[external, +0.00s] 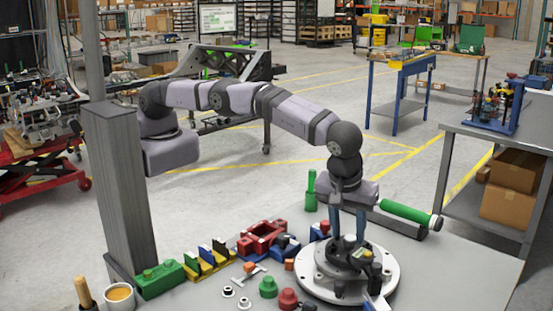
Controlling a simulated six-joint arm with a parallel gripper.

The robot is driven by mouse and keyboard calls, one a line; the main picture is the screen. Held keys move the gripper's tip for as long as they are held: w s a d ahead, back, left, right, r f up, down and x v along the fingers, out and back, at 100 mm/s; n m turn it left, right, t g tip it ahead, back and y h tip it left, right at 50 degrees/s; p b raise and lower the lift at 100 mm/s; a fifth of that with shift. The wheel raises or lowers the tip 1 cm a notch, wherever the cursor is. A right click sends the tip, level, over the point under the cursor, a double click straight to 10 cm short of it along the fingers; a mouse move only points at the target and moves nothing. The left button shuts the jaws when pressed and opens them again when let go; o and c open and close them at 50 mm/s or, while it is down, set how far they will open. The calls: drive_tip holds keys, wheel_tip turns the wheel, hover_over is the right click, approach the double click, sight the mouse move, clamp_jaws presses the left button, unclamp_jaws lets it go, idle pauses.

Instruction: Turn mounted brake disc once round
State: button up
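The brake disc (314,287) appears as a wide, pale grey round plate with holes near its rim, lying flat on the table at the front right. A dark hub (338,268) with raised parts sits at its middle. My gripper (349,241) points down over the hub. Its two bluish fingers are apart, with a small light-topped part of the hub between or behind them. I cannot tell whether the fingers touch it. The fingertips are partly lost against the dark hub.
Red and blue fixture blocks (262,237), a green block (160,279), yellow stands (207,262) and a cup (120,297) stand left of the disc. A green cylinder (268,287) and a red one (288,299) are close to its rim. A green-handled roller (404,213) lies behind.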

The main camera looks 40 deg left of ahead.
drive_tip(key=shift+f+m+b, duration=0.1)
drive_tip(key=shift+m+b, duration=0.2)
drive_tip(key=shift+b, duration=0.15)
drive_tip(key=shift+a+m+h+b, duration=0.1)
drive_tip(key=shift+m+h+b, duration=0.2)
drive_tip(key=shift+m+b, duration=0.4)
drive_tip(key=shift+s+m+b, duration=0.1)
drive_tip(key=shift+m+b, duration=0.25)
drive_tip(key=shift+m, duration=0.35)
drive_tip(key=shift+m+h+b, duration=0.5)
drive_tip(key=shift+m+b, duration=0.35)
drive_tip(key=shift+m, duration=0.85)
drive_tip(key=shift+a+m+h+b, duration=0.1)
drive_tip(key=shift+m+h+b, duration=0.45)
drive_tip(key=shift+m, duration=1.25)
drive_tip(key=shift+g, duration=0.3)
